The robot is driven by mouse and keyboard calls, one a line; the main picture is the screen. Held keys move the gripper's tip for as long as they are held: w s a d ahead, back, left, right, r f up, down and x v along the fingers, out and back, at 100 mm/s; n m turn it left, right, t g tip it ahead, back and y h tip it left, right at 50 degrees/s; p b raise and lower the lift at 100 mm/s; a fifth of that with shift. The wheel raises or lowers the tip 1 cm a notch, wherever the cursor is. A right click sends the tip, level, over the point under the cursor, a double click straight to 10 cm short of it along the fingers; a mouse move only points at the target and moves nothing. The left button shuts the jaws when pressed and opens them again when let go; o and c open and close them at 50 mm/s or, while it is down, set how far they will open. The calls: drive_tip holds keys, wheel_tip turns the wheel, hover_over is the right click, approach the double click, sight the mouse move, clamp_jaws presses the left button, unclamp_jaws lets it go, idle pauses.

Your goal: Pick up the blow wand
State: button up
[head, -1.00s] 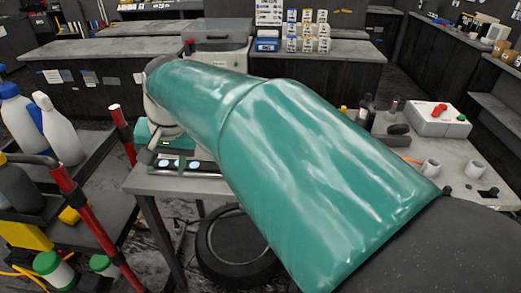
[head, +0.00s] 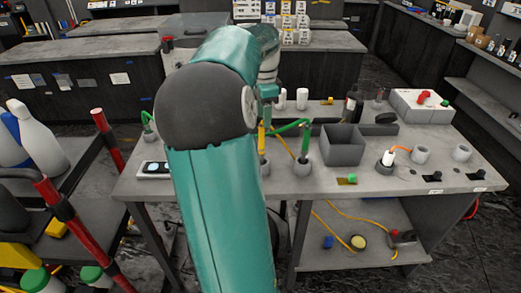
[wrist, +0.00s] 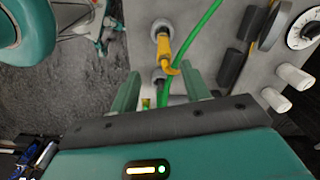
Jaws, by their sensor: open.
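A yellow wand-like tool (head: 262,139) stands in a grey cup on the workbench, just below my gripper (head: 267,94) in the head view. In the wrist view, a yellow-orange tool with a hooked end (wrist: 165,48) lies just beyond my open fingers (wrist: 162,76). A green hose (wrist: 201,30) runs down between the fingers, near a grey cup. A green tool (head: 305,143) stands in another cup to the right. I cannot tell for sure which tool is the blow wand. My gripper is open and empty; its fingertips are unclear in the head view.
The workbench (head: 430,202) carries a grey open bin (head: 342,146), cups, bottles and a white box (head: 420,106). A cart with bottles and red posts (head: 61,201) stands at the left. A dial device (wrist: 300,32) and white knobs show at right in the wrist view.

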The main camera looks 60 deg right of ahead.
wheel_tip(320, 180, down, 4)
drive_tip(key=shift+w+f, duration=0.1)
drive_tip(key=shift+f, duration=0.05)
drive_tip(key=f, duration=0.5)
drive_tip(key=shift+w+d, duration=0.15)
drive_tip(key=shift+w, duration=0.15)
clamp_jaws()
